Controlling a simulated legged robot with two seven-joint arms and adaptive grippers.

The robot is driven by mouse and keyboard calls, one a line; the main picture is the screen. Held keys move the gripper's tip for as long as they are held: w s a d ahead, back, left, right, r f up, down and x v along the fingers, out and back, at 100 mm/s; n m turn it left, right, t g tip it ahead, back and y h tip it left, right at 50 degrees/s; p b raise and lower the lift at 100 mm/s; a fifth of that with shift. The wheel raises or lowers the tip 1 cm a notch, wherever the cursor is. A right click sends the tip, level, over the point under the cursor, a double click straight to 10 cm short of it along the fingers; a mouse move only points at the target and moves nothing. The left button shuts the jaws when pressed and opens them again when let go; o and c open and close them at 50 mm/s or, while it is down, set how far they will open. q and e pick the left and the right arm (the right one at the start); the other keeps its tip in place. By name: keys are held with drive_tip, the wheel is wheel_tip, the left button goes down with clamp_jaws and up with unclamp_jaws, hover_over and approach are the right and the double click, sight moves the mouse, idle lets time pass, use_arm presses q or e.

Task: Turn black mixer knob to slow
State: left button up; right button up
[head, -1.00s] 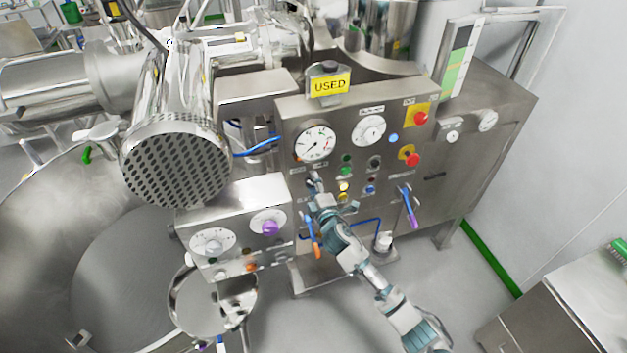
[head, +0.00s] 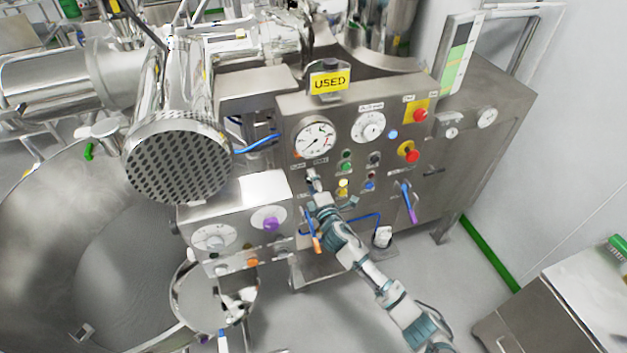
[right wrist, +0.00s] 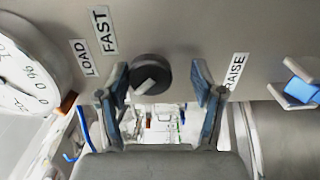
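The black mixer knob (right wrist: 152,73) is round with a raised grip bar and sits on the grey panel in the right wrist view. A FAST label (right wrist: 102,31) is beside it on the left. I cannot make out a slow label. My right gripper (right wrist: 161,90) is open, with one blue-padded finger on each side of the knob and gaps showing between. In the head view my right gripper (head: 314,182) is at the panel below the large left gauge, and it hides the knob there. My left gripper is out of view.
The steel control panel (head: 346,101) carries gauges, coloured buttons and red stops (head: 411,155). A blue and purple lever (head: 409,203) is right of my gripper; an orange-tipped one (head: 314,236) is close to my wrist. A smaller box with a purple knob (head: 271,224) stands left.

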drive_tip(key=shift+r, duration=0.2)
drive_tip(key=v, duration=1.1)
drive_tip(key=shift+s, duration=0.4)
drive_tip(key=shift+d+f, duration=0.1)
